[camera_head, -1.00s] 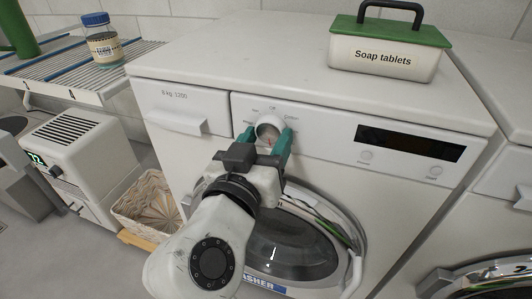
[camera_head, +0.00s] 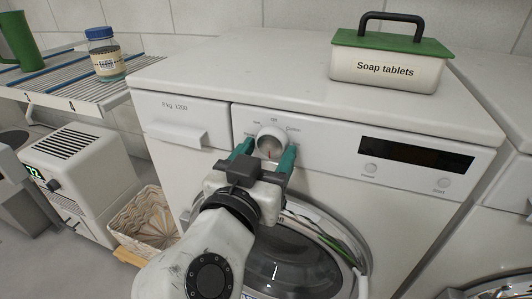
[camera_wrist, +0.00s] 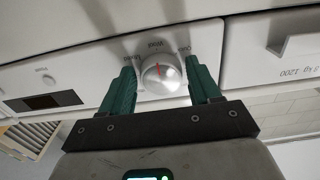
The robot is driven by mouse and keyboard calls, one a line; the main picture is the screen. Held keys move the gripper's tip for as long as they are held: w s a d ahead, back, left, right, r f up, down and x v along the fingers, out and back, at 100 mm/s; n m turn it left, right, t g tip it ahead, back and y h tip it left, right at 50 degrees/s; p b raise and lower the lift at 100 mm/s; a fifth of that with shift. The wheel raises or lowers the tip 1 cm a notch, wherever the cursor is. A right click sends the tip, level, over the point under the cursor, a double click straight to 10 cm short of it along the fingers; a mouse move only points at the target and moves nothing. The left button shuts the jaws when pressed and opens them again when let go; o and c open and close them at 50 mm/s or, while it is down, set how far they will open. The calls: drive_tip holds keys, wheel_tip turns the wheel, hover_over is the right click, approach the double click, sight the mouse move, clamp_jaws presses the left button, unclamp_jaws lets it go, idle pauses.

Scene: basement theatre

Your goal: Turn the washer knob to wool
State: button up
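The washer knob (camera_head: 270,138) is a round silver-white dial on the front panel of the white washer (camera_head: 190,85), with small labels around it. "Off" shows above it and "Cotton" to its upper right. My gripper (camera_head: 266,153) is open, with one green finger on each side of the knob. In the wrist view the gripper (camera_wrist: 163,85) shows narrow gaps between fingers and knob.
A soap tablets box (camera_head: 385,68) stands on the washer top. A dark display (camera_head: 414,152) and two small buttons are right of the knob. The round door (camera_head: 295,255) is below. A blue-lidded jar (camera_head: 104,55) stands on a rack at left, with a wicker basket (camera_head: 147,217) below.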

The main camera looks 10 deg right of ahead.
drive_tip(key=shift+o, duration=1.2)
drive_tip(key=shift+r, duration=0.1)
drive_tip(key=shift+s+a+r, duration=0.1)
drive_tip(key=shift+s+a, duration=0.15)
drive_tip(key=shift+s, duration=0.1)
drive_tip(key=p+v, duration=0.3)
drive_tip(key=v, duration=0.7)
